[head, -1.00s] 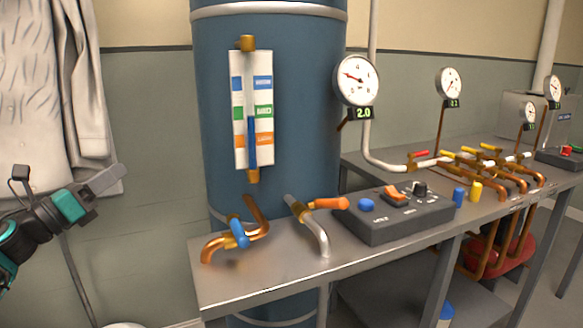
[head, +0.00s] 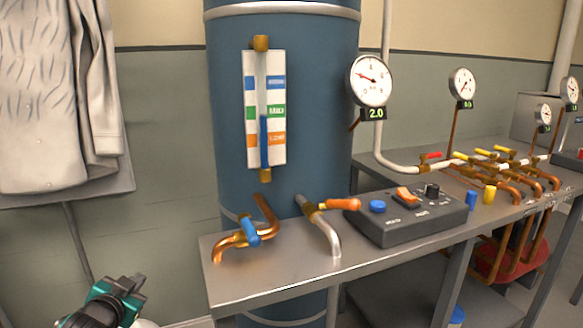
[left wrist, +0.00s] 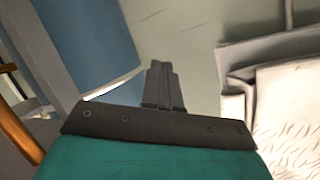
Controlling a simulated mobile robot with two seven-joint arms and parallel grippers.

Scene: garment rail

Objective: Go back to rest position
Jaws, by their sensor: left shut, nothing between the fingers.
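My left gripper (head: 134,284) is at the lower left of the head view, below the hanging white garment and left of the metal bench. It is shut and empty. In the left wrist view its closed fingers (left wrist: 162,84) point toward the wall, with nothing between them. The blue tank (left wrist: 90,45) is at the left of that view and the pale garment (left wrist: 285,110) at the right. The fingers appear apart from both. My right gripper is in neither view.
A metal bench (head: 290,270) carries a blue-handled tap (head: 250,230), an orange-handled tap (head: 335,204) and a switch box (head: 412,215). The blue tank (head: 225,120) with a level gauge stands behind. The white garment (head: 45,110) hangs at left. Wall space between garment and tank is clear.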

